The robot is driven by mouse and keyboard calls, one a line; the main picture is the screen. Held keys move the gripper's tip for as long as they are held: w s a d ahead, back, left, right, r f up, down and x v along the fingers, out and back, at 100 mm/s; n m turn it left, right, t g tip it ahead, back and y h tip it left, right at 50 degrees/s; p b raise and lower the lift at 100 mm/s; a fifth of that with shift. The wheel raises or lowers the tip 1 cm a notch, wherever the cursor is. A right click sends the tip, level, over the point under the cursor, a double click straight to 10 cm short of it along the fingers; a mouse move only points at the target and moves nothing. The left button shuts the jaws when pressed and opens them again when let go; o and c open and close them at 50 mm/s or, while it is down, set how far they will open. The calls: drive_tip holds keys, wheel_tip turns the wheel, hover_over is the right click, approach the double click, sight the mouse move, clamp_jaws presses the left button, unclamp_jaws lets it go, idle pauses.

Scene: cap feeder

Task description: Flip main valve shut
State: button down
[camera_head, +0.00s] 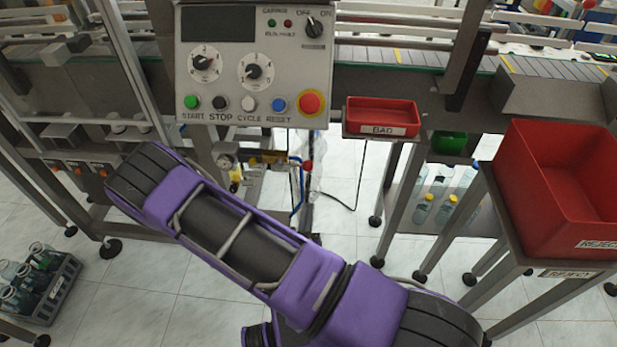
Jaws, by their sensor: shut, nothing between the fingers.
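The likely main valve (307,166) is a small part with a red handle, below the control panel. It sits at the right end of a short line of fittings with a round gauge (225,161) and a yellow part (237,176). A blue hose hangs beside it. The handle is too small to tell how it is turned. My purple and black arm crosses the view from the lower right to the upper left, in front of and below the fittings.
The control panel (255,60) has dials, buttons and a red emergency knob (311,102). A red BAD tray (382,117) and a large red REJECT bin (560,185) stand to the right. A crate of bottles (40,285) is on the floor at left.

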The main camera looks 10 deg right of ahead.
sight(294, 165)
drive_tip(key=b+x, duration=0.1)
drive_tip(key=x, duration=0.9)
drive_tip(key=shift+s+a+r, duration=0.1)
drive_tip(key=shift+a+r, duration=0.1)
drive_tip(key=shift+r, duration=0.45)
drive_tip(key=shift+s+a+r, duration=0.1)
drive_tip(key=shift+a+r, duration=0.05)
drive_tip(key=shift+r, duration=0.5)
drive_tip(key=shift+a+r, duration=0.2)
drive_tip(key=shift+r, duration=0.45)
